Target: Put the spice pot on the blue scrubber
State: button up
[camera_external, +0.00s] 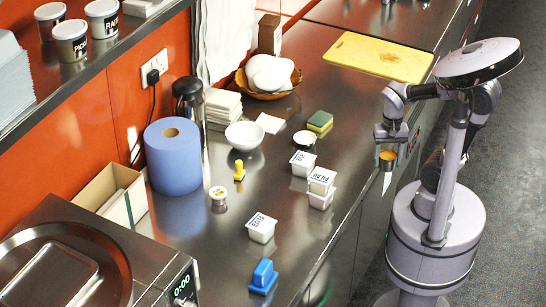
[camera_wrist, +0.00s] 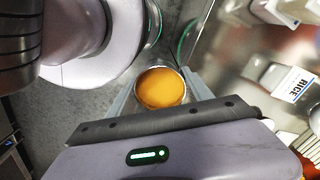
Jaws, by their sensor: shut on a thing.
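The spice pot (camera_external: 388,155) is a small steel pot with orange spice in it. My gripper (camera_external: 387,162) is shut on it and holds it upright in the air at the right, beside the counter's front edge. In the wrist view the spice pot (camera_wrist: 160,88) sits between the two fingers of my gripper (camera_wrist: 160,98), its orange top facing the camera. The blue scrubber (camera_external: 263,276) is a blue block with a raised handle. It lies on the counter at the near end, well to the left of my gripper and nearer the camera. I cannot make it out in the wrist view.
Several white lidded tubs (camera_external: 261,228) stand on the steel counter (camera_external: 300,262), two of them stacked (camera_external: 321,187). A green and yellow sponge (camera_external: 320,121), white bowl (camera_external: 244,136), blue paper roll (camera_external: 173,156) and yellow board (camera_external: 379,57) are farther off. Counter around the scrubber looks mostly clear.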

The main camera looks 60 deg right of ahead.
notch_tip(320, 180, up, 11)
jog(key=shift+r, duration=0.1)
jog(key=w+a+r+n+p, duration=0.2)
jog(key=w+a+n+p, duration=0.3)
jog(key=w+a+p, duration=0.45)
jog(key=w+a+r+n+p, duration=0.35)
jog(key=a+n+p, duration=0.2)
jog(key=a, duration=0.75)
jog(key=s+a+f+n+p, duration=0.3)
jog(key=a+p, duration=0.1)
jog(key=a, duration=0.6)
jog(key=s+a+f+n+p, duration=0.3)
jog(key=s+a+p, duration=0.1)
jog(key=a, duration=0.6)
send_over(268, 259)
notch_tip(268, 259, down, 6)
jog(key=shift+s+d+f, duration=0.1)
jog(key=shift+f, duration=0.15)
jog(key=shift+f+b, duration=0.2)
jog(key=shift+b, duration=0.1)
jog(key=shift+a+f+b, duration=0.2)
jog(key=shift+f+b, duration=0.1)
jog(key=shift+f, duration=1.2)
jog(key=shift+d+f, duration=0.1)
jog(key=shift+f, duration=0.05)
jog(key=o, duration=1.4)
